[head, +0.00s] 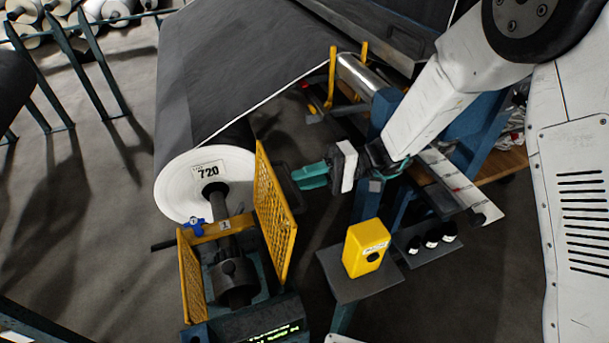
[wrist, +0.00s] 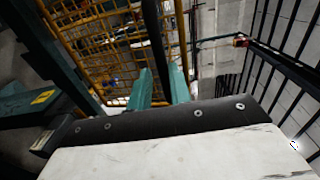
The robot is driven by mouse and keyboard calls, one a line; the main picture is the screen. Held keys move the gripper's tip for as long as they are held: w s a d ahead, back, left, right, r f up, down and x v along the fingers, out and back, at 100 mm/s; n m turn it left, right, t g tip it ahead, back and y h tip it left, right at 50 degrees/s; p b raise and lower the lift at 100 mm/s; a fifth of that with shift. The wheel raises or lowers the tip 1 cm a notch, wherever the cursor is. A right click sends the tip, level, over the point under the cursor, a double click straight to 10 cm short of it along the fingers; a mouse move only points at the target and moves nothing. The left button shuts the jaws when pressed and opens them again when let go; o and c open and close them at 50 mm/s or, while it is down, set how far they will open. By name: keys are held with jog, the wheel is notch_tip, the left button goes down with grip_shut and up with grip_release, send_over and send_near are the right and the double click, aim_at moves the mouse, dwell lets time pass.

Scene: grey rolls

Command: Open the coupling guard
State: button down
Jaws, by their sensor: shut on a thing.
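The coupling guard's yellow mesh panel (head: 274,215) stands upright at a slant on the right of the dark coupling (head: 235,275). The coupling shows uncovered from above between this panel and a second, lower yellow mesh panel (head: 191,280) on the left. My gripper (head: 300,176) has its teal fingers at the right side of the taller panel. In the wrist view the fingers (wrist: 160,92) are shut on a dark upright bar (wrist: 153,40) beside the yellow mesh (wrist: 100,45). The bar looks like the guard's handle; its attachment is hard to see.
A large grey roll (head: 190,180) with a white end marked 720 lies behind the coupling. A yellow button box (head: 366,248) on a dark plate and several black knobs (head: 432,240) stand below my arm.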

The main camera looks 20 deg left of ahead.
jog(key=shift+s+f, duration=0.35)
jog(key=shift+f, duration=0.25)
jog(key=c, duration=1.6)
grip_release()
jog(key=shift+o, duration=0.7)
jog(key=shift+w, duration=0.1)
jog(key=shift+w+r, duration=0.2)
jog(key=shift+w, duration=0.05)
jog(key=v, duration=0.7)
jog(key=shift+w+d, duration=0.2)
jog(key=shift+d, duration=0.05)
